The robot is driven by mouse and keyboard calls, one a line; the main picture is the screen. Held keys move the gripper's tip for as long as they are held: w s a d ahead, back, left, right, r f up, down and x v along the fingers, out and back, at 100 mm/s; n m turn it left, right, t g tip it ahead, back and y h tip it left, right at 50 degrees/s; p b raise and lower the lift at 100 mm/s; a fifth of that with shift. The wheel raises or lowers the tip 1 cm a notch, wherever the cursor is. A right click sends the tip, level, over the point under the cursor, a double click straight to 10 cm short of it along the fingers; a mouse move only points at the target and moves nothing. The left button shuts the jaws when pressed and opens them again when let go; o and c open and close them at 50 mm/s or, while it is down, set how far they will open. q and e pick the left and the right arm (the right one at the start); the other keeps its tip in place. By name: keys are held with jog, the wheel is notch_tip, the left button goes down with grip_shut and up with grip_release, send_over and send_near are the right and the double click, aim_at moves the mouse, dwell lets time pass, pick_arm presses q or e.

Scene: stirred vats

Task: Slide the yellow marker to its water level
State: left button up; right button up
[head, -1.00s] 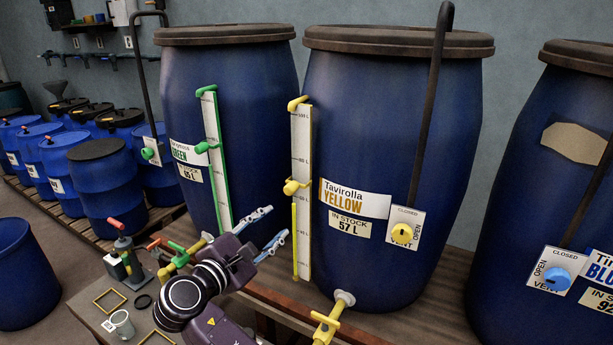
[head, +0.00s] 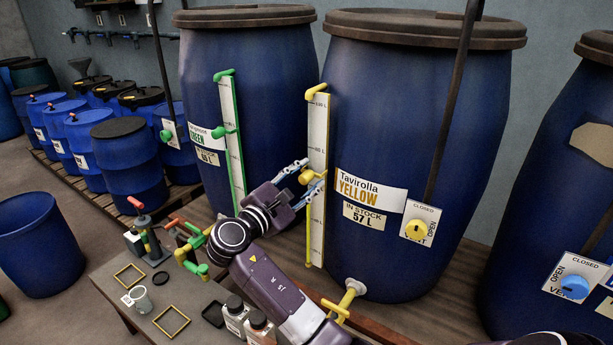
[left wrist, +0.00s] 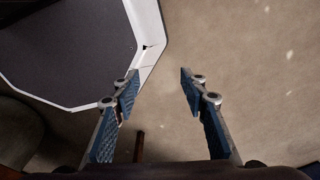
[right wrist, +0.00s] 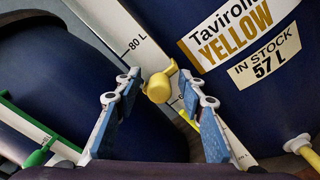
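The yellow marker (head: 308,177) is on the white gauge strip (head: 317,130) of the yellow vat (head: 395,110). It shows larger in the right wrist view (right wrist: 159,87), just below the 80 L mark. My right gripper (head: 303,174) is open, with one fingertip on each side of the marker; gaps show between tips and marker in the right wrist view (right wrist: 160,80). A yellow column (head: 309,235) runs along the lower left edge of the gauge; its top is partly hidden by the gripper. The label reads 57 L. My left gripper (left wrist: 160,85) is open and empty.
The green vat's gauge (head: 233,130) with its green marker (head: 220,132) is left of my right gripper. A yellow tap (head: 345,300) sticks out below the gauge. A low table (head: 115,290) with frames, a cup and bottles stands at front left.

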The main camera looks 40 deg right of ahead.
jog(key=shift+c, duration=1)
pick_arm(q)
jog(key=shift+a, duration=0.65)
pick_arm(e)
grip_shut()
pick_arm(q)
notch_tip(320, 180, down, 3)
jog(key=b, duration=0.2)
jog(key=shift+s+r+b, duration=0.15)
jog(key=shift+b, duration=0.25)
pick_arm(e)
notch_tip(320, 180, down, 8)
jog(key=shift+r, duration=0.25)
grip_release()
jog(key=shift+o, duration=1)
jog(key=shift+r, duration=0.1)
jog(key=v, duration=1.2)
